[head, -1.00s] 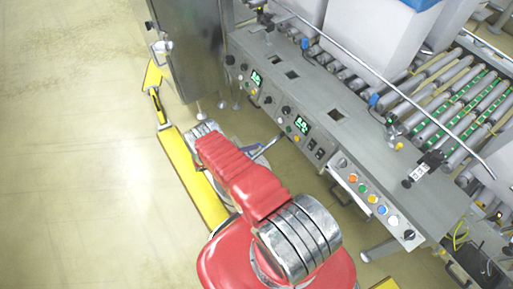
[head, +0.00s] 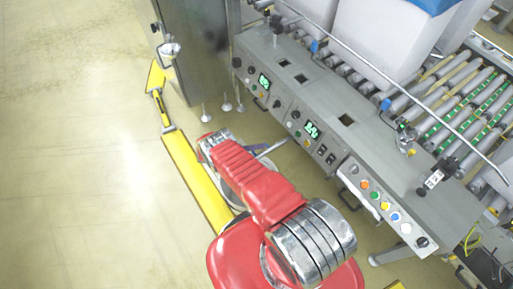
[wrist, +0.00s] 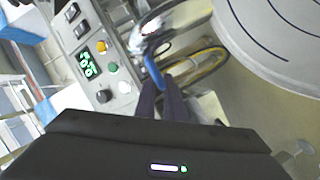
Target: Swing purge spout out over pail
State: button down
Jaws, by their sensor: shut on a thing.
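In the wrist view my gripper (wrist: 163,92) has its dark fingers close together, shut on a blue grip (wrist: 153,66). The grip runs up to a shiny metal piece (wrist: 152,32), which looks like the purge spout. Its outlet is not clear. A yellowish curved band (wrist: 212,66) lies just right of the fingers; I cannot tell whether it belongs to the pail. No pail can be made out for sure.
A grey control console (head: 335,125) with displays and buttons stands right of my arm, with a roller conveyor (head: 465,110) behind it. A steel cabinet (head: 190,45) stands at the top. A yellow floor rail (head: 192,175) runs at left; open floor lies beyond it.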

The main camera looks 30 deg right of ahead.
jog(key=shift+s+f, duration=0.4)
jog(key=c, duration=2)
grip_release()
jog(key=shift+w, duration=0.1)
jog(key=shift+c, duration=0.2)
jog(key=shift+o, duration=0.9)
jog(key=shift+w+r, duration=0.15)
jog(key=shift+r, duration=0.05)
jog(key=shift+w+a, duration=0.1)
jog(key=shift+a, duration=0.05)
jog(key=v, duration=1.3)
jog(key=shift+a, duration=0.25)
